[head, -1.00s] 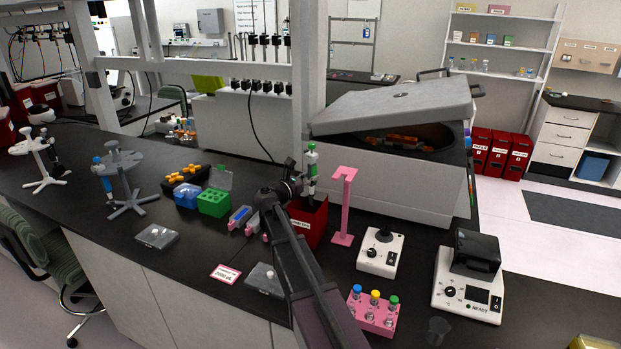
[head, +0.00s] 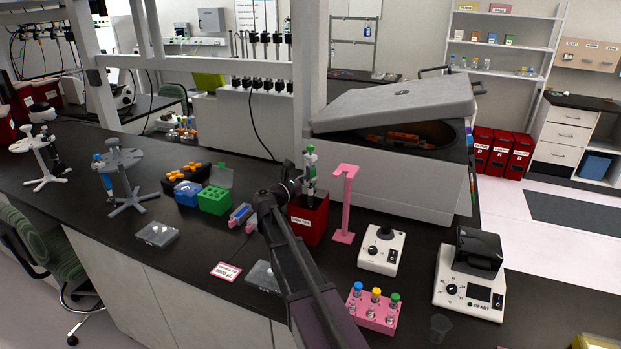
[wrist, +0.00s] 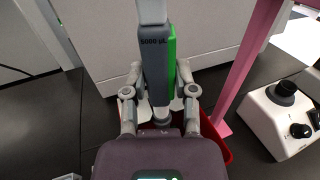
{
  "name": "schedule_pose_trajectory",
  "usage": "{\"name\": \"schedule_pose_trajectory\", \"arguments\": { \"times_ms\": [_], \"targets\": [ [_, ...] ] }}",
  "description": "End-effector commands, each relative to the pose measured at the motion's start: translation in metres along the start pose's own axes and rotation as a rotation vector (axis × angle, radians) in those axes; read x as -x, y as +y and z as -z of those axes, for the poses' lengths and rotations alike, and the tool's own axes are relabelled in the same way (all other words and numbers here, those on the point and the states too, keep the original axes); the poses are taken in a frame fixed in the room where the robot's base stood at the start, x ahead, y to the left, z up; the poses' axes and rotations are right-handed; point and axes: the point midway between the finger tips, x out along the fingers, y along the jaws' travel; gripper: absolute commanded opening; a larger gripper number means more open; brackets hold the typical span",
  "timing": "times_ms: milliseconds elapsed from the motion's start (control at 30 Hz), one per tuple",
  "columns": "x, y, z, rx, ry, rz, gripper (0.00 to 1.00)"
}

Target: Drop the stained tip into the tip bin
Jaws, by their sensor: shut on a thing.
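My gripper (wrist: 160,112) is shut on a grey and green pipette (wrist: 156,55) marked 5000 µL, held about upright. In the head view the pipette (head: 310,165) stands over the red tip bin (head: 309,222), close to its opening. In the wrist view a red edge of the bin (wrist: 217,145) shows below and right of the gripper. The pipette's lower end and any stained tip are hidden by the gripper and the bin.
A pink stand (head: 345,205) is just right of the bin. A white device with a black knob (head: 381,250) and a pink tube rack (head: 373,312) are nearer. A large centrifuge with its lid raised (head: 400,105) stands behind. A green rack (head: 214,200) is left.

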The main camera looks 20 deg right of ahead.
Motion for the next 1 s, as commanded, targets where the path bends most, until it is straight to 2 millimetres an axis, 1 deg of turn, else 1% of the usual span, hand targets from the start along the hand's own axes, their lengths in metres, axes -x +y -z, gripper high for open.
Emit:
{"name": "schedule_pose_trajectory", "arguments": {
  "times_ms": [33,200,400,800,867,1000],
  "targets": [
    [0.005,-0.003,0.0,0.0,0.0,0.0,0.21],
    [0.019,-0.008,0.0,0.0,0.0,0.0,0.21],
    [0.031,-0.012,0.0,0.0,0.0,0.0,0.21],
    [0.033,-0.012,-0.001,0.0,0.0,0.001,0.21],
    [0.033,-0.012,-0.002,0.0,0.0,0.001,0.21],
    [0.033,-0.012,-0.012,0.0,0.0,0.001,0.21]
  ]
}}
